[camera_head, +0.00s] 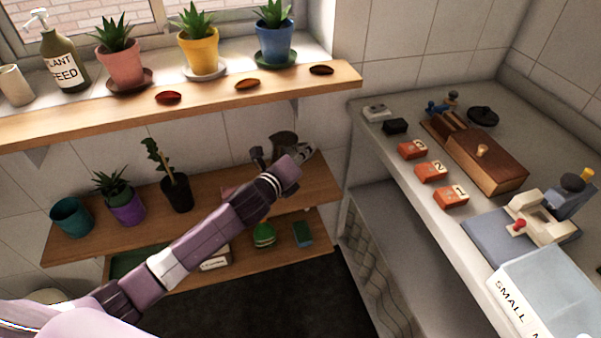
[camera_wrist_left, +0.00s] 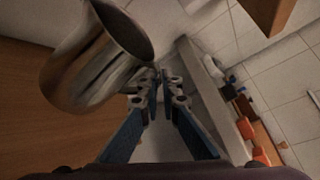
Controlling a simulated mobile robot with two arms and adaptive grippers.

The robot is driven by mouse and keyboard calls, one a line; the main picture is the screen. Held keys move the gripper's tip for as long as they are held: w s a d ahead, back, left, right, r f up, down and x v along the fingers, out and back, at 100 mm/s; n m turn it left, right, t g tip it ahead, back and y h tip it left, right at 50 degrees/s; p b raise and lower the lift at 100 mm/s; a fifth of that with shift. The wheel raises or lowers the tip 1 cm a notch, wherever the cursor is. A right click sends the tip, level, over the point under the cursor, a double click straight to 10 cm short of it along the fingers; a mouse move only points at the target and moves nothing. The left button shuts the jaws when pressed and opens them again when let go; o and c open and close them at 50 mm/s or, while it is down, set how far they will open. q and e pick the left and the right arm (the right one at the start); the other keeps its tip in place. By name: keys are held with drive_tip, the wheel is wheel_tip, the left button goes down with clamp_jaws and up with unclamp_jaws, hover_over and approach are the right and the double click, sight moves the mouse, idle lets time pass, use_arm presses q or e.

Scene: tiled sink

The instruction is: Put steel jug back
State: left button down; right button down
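The steel jug (camera_head: 284,142) shows dark and shiny at the right end of the lower wooden shelf in the head view, partly behind my left gripper. In the left wrist view the steel jug (camera_wrist_left: 75,70) is large at upper left, its round mouth facing up and right. My left gripper (camera_head: 303,152) is right beside it. In the wrist view the fingertips of my left gripper (camera_wrist_left: 160,80) are close together with a narrow gap, at the jug's right side. Whether they pinch its handle cannot be told. My right gripper is out of view.
The lower shelf (camera_head: 80,243) also holds a teal pot (camera_head: 71,217) and two potted plants. The counter (camera_head: 380,150) at right holds orange numbered boxes, a wooden box (camera_head: 485,160) and a scale-like device.

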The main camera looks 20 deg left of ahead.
use_arm(q)
drive_tip(key=shift+f, duration=2.85)
drive_tip(key=shift+f+b, duration=0.1)
drive_tip(key=shift+b, duration=0.25)
drive_tip(key=shift+f, duration=0.1)
drive_tip(key=c, duration=2.2)
unclamp_jaws()
drive_tip(key=shift+o, duration=0.2)
drive_tip(key=v, duration=1.2)
